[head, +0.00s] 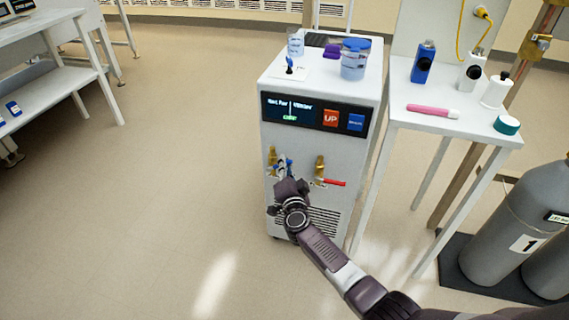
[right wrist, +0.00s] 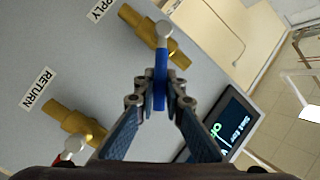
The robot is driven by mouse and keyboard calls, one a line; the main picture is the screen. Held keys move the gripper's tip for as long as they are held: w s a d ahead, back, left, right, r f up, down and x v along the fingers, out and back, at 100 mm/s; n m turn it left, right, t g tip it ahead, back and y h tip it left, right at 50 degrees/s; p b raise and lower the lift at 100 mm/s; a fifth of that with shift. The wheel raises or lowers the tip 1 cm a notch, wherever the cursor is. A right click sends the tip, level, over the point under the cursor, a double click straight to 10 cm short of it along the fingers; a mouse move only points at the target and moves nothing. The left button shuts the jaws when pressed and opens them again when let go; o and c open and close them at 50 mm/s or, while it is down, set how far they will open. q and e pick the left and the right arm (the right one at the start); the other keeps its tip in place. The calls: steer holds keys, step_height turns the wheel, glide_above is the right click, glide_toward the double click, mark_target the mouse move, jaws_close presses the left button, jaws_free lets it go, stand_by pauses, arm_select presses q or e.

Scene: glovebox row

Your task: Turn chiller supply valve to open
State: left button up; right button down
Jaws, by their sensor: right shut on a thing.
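The chiller (head: 318,141) is a white box with a dark front panel. Its supply valve is a brass fitting with a blue lever (head: 289,163), on the left of the front face. In the right wrist view the blue lever (right wrist: 160,68) runs from a pale hub on the brass supply valve (right wrist: 134,19), slanted to the valve's body. My right gripper (head: 286,178) is at the valve. In the right wrist view its fingertips (right wrist: 160,100) are shut on the blue lever's lower part from both sides. My left gripper is not in view.
The brass return valve (head: 320,168) with a red lever (head: 335,183) is close on the right. A cup (head: 295,45) and a blue-lidded jar (head: 354,60) stand on the chiller. A white side table (head: 440,122) and grey gas cylinders (head: 507,232) are at the right.

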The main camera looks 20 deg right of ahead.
steer(key=shift+s+a+f, duration=0.1)
steer(key=shift+f, duration=0.05)
steer(key=c, duration=2)
jaws_free()
steer(key=s, duration=0.4)
steer(key=s+a, duration=0.1)
steer(key=s, duration=0.3)
steer(key=s+a+r, duration=0.1)
steer(key=s, duration=0.2)
steer(key=shift+s, duration=0.4)
steer(key=shift+c, duration=0.5)
